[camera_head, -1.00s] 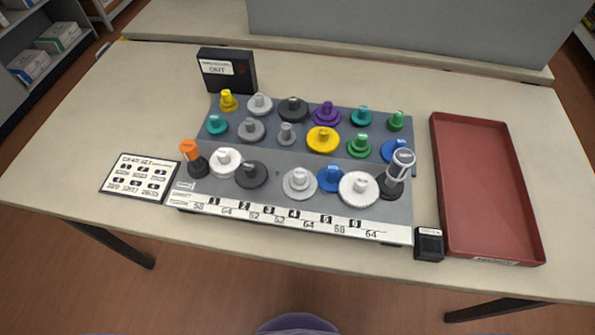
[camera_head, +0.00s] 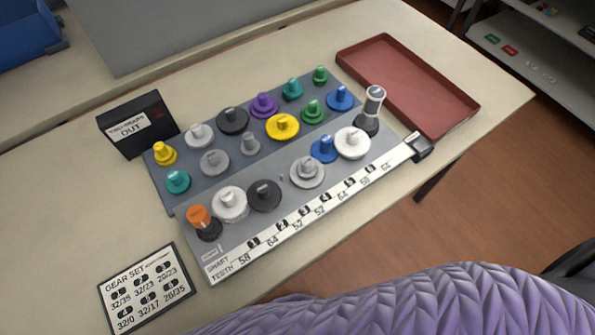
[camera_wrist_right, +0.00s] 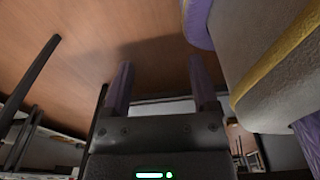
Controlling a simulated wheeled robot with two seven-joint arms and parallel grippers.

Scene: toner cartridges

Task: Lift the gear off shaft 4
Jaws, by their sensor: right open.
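The light grey gear (camera_head: 307,172) sits in the front row of the grey gear board (camera_head: 240,243), in line with label 4 on the white strip. It is flat and round with a raised grey hub. My left gripper is not in view.
A dark grey gear (camera_head: 264,195) and white gears (camera_head: 230,204) share the front row. An empty red tray (camera_head: 440,128), a black box (camera_head: 137,125) and a sign card (camera_head: 150,290) surround the board.

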